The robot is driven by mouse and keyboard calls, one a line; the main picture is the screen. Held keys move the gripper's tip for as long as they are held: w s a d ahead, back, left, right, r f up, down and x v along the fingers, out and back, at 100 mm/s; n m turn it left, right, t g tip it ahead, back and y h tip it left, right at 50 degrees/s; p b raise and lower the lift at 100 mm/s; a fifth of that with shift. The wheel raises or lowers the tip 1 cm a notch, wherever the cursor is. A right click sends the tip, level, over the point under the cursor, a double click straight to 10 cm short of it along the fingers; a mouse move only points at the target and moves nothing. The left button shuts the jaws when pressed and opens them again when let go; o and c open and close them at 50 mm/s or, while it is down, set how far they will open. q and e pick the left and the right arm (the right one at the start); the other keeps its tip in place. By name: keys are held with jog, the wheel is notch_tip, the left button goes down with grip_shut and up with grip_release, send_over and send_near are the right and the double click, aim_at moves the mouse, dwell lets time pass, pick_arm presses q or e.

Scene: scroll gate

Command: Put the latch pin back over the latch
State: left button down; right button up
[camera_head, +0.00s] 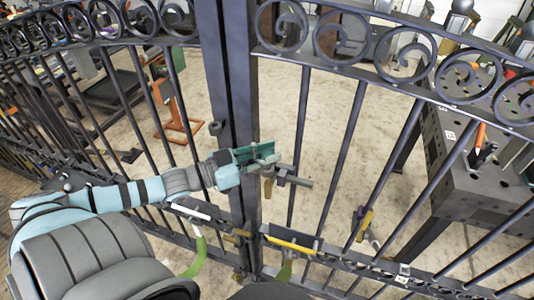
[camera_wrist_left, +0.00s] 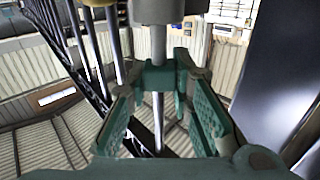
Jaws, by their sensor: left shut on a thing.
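The dark metal gate (camera_head: 228,90) stands upright across the head view, with its meeting posts near the middle. My left gripper (camera_head: 262,153) is at those posts, beside the latch (camera_head: 292,180), a small grey bar assembly. In the left wrist view my left gripper (camera_wrist_left: 160,78) has its teal fingers closed around a thin grey rod, which looks like the latch pin (camera_wrist_left: 158,42). The rod runs down from a wider grey cylinder and shows below the fingertips. Whether the pin sits over the latch cannot be told. My right gripper is not in view.
Gate bars and scrollwork (camera_head: 345,35) surround my left arm. A yellow-handled tool (camera_head: 290,243) is at the lower rail, and a green-handled one (camera_head: 196,255) is to its left. A grey workbench (camera_head: 465,165) stands behind the gate at right. Pale floor shows between them.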

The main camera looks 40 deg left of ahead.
pick_arm(q)
jog(key=shift+f+b, duration=0.8)
jog(key=shift+f, duration=0.1)
jog(key=c, duration=1.3)
grip_release()
jog(key=shift+c, duration=0.2)
